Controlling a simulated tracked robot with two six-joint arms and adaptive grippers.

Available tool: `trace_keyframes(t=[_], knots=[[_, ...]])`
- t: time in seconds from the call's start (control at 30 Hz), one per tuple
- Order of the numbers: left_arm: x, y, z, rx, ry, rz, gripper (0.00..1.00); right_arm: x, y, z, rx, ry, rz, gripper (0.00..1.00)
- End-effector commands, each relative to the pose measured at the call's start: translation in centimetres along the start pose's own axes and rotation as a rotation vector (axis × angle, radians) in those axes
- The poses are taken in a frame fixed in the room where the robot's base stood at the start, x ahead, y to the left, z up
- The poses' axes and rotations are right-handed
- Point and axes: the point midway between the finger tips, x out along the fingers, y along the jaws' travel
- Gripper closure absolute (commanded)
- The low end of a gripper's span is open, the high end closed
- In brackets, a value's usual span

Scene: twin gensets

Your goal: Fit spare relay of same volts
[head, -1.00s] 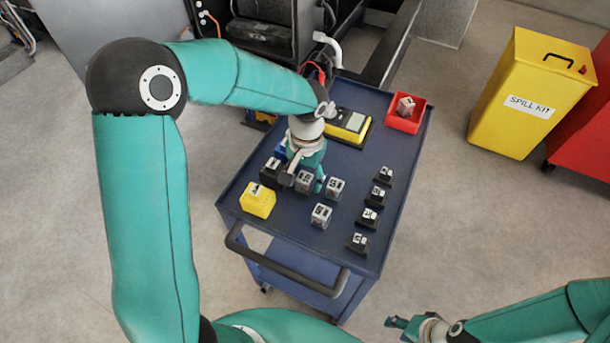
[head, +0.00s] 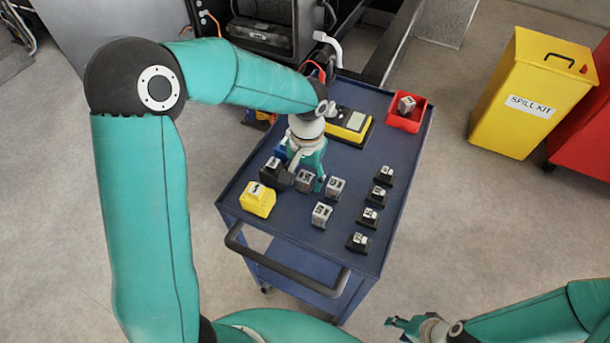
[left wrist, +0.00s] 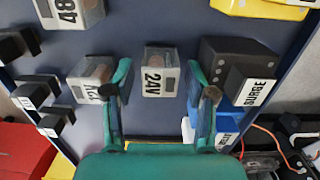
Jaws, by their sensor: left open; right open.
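My left gripper (head: 306,172) is open above the cart, over a small grey relay (head: 304,181). In the left wrist view this relay (left wrist: 158,80) is marked 24V and sits between the spread fingers (left wrist: 160,98), with gaps on both sides. A second grey relay (left wrist: 88,80) is left of the left finger, its label partly hidden. A third relay (left wrist: 72,12) reads 48 at the top edge. In the head view these other two relays (head: 335,188) (head: 321,215) stand nearby. My right gripper (head: 398,325) is open and empty, away from the cart.
A black SURGE block (left wrist: 228,68) stands close by the right finger, with a blue block (left wrist: 222,122) beside it. A yellow block (head: 258,200), several black parts (head: 369,217), a yellow meter (head: 350,124) and a red bin (head: 402,123) holding a grey relay share the cart (head: 312,250).

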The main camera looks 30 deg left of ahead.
Motion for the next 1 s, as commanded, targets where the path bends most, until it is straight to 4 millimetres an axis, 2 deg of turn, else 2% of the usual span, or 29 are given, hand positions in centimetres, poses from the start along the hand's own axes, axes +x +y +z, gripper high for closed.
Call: trace_keyframes(t=[0.1,0.43,0.67,1.0], knots=[[0.0,0.0,0.0,0.000,0.000,0.000,0.45,0.0,0.0,0.0,0.000,0.000,0.000,0.55],[0.0,0.0,0.0,0.001,0.000,0.000,1.00,0.0,0.0,0.0,0.000,0.000,0.000,0.55],[-0.3,0.1,0.0,0.001,0.000,0.000,1.00,-0.2,-0.1,0.0,0.000,0.000,0.000,0.55],[-1.6,0.1,0.0,0.001,0.001,0.000,1.00,-1.1,-0.4,0.0,0.000,0.000,0.000,0.55]])
